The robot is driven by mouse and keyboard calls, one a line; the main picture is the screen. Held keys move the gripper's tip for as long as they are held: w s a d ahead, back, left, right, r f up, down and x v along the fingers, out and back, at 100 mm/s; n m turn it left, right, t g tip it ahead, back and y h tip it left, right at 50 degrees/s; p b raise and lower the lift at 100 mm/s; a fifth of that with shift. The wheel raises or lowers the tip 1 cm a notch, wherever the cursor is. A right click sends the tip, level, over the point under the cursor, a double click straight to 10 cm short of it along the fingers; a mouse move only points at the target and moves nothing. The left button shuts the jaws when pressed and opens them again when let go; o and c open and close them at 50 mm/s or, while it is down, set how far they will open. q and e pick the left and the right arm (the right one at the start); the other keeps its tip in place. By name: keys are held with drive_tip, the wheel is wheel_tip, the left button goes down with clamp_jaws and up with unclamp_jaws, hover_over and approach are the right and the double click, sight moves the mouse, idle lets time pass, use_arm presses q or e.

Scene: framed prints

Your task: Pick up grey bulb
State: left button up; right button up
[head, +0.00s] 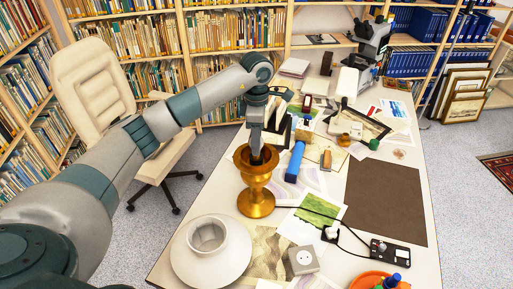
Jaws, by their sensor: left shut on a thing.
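I cannot tell whether the fingers touch the goblet. My right gripper is not in view.
A grey socket box (303,260), a corded power strip (390,254) and an orange plate (363,281) are nearer. The dark brown mat (386,200) is clear.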

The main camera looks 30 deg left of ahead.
use_arm(q)
drive_tip(key=shift+w+d+r+b, duration=0.1)
drive_tip(key=shift+d+r+b, duration=0.15)
drive_tip(key=shift+r+b, duration=0.2)
drive_tip(key=shift+d+r+b, duration=0.25)
drive_tip(key=shift+r+b, duration=0.1)
drive_tip(key=shift+r, duration=0.2)
drive_tip(key=d+r+b, duration=0.4)
drive_tip(key=d+r, duration=0.2)
drive_tip(key=d, duration=0.4)
drive_tip(key=shift+d+r, duration=0.35)
drive_tip(key=shift+r, duration=0.05)
